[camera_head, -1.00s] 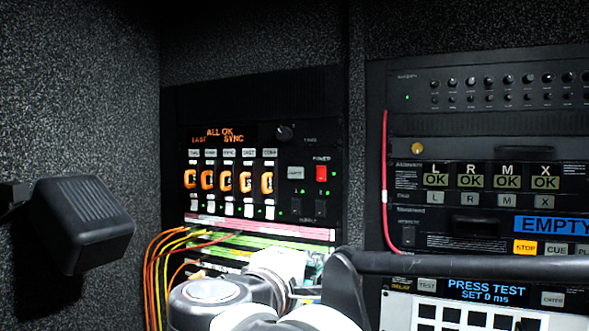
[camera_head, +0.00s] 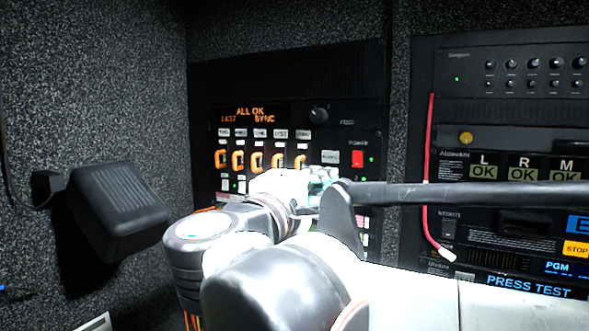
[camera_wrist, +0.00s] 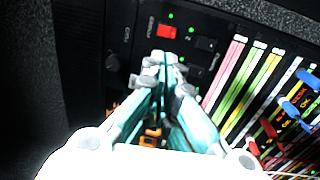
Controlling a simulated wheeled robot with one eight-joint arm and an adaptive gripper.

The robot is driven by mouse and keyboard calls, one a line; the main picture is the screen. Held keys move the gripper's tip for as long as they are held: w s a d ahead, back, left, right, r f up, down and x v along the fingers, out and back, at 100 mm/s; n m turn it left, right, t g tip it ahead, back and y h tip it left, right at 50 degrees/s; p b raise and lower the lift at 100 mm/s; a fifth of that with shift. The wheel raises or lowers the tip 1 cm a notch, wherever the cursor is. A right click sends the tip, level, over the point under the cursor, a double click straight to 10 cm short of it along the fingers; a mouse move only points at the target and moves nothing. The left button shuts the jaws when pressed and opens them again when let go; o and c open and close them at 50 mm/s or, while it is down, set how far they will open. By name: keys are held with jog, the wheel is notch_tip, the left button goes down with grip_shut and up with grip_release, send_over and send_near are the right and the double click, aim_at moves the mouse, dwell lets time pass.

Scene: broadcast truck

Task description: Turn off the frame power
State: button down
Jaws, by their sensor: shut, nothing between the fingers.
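The red power switch (camera_head: 357,158) sits at the right of the frame's black front panel (camera_head: 345,140), with small green lights beside it. In the wrist view the red switch (camera_wrist: 166,31) shows just beyond the fingertips. My gripper (camera_wrist: 165,58) is shut and empty, its fingertips pointing at the panel close below the switch in that picture. I cannot tell whether they touch the panel. In the head view my gripper (camera_head: 325,178) is left of and below the switch, mostly hidden by my arm.
A black knob (camera_head: 319,115) is on the panel above the switch's left. A red cable (camera_head: 430,170) hangs on the right rack. A black box (camera_head: 118,210) juts from the left wall. Coloured strips (camera_wrist: 235,70) lie right of the gripper in the wrist view.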

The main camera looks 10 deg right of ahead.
send_near(350, 153)
jog(key=x, duration=0.5)
jog(key=shift+d+f, duration=0.1)
jog(key=shift+w+d, duration=0.2)
jog(key=shift+w, duration=0.15)
jog(key=shift+w+d, duration=0.15)
jog(key=shift+r, duration=0.25)
